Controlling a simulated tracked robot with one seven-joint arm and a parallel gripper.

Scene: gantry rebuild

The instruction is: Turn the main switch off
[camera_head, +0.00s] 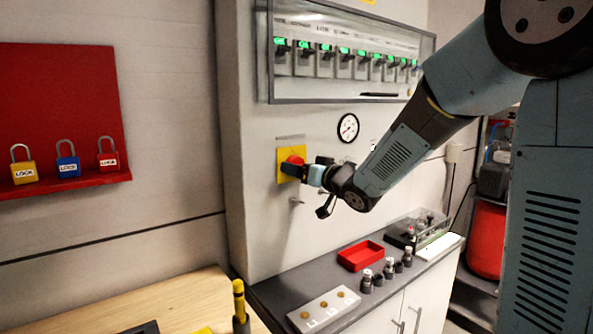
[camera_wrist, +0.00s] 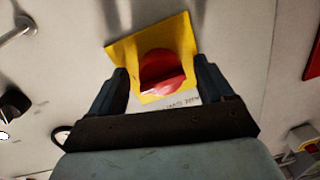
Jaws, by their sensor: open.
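The main switch is a red rotary knob (camera_head: 295,161) on a yellow square plate (camera_head: 283,173), mounted on the grey cabinet front. In the wrist view the red knob (camera_wrist: 162,72) shows between my two fingers, with the yellow plate (camera_wrist: 183,35) behind it. My gripper (camera_head: 297,169) is at the switch, and its fingers (camera_wrist: 162,85) are open, one on each side of the knob. I cannot tell whether the fingers touch the knob.
A pressure gauge (camera_head: 347,128) and a glazed breaker panel (camera_head: 345,60) with green indicators are above the switch. Below are a counter with a red tray (camera_head: 360,256) and several small fittings. A red lock board (camera_head: 62,110) hangs at left. A small peg (camera_head: 296,201) projects below the switch.

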